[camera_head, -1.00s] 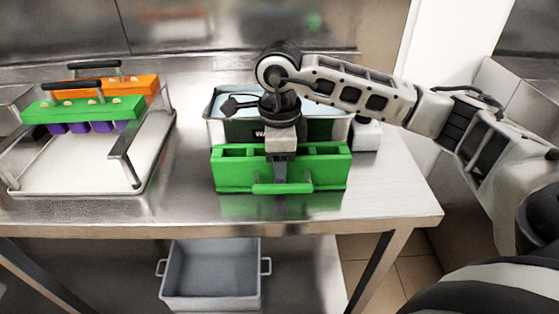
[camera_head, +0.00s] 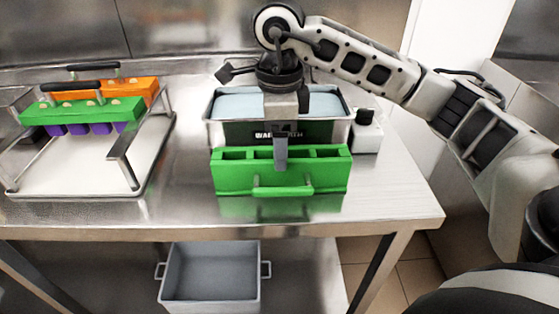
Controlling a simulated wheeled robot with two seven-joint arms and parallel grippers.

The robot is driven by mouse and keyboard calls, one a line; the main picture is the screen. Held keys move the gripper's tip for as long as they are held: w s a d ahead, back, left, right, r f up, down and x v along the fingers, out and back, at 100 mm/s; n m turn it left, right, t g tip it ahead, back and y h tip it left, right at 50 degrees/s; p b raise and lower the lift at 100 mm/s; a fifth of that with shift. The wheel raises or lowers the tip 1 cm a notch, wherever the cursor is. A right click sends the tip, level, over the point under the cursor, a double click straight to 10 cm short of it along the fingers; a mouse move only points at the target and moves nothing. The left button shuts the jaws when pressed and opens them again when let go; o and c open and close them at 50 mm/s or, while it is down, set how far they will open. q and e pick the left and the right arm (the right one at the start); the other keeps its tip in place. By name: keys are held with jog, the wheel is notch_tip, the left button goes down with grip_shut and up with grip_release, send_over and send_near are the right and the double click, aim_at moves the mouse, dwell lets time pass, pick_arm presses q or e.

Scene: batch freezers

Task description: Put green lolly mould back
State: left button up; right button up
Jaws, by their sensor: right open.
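A green lolly mould (camera_head: 235,179), a block with open slots along its top and a bar handle on its front, sits upright on the steel table. My right gripper (camera_head: 281,158) points down over the middle of the mould and is open. Its fingers are seen edge-on, with the lower finger end in front of the mould's upper front face, above the handle; I cannot tell if it touches. My left gripper is not in view.
A steel water bath (camera_head: 232,134) stands right behind the mould, with a white control box (camera_head: 367,135) beside it. At left, a railed tray (camera_head: 75,177) carries green (camera_head: 82,111) and orange (camera_head: 141,88) holders with black handles. A grey bin (camera_head: 210,275) is below.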

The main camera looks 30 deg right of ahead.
notch_tip(320, 180, up, 6)
jog(key=shift+p, duration=0.35)
dwell(0.4)
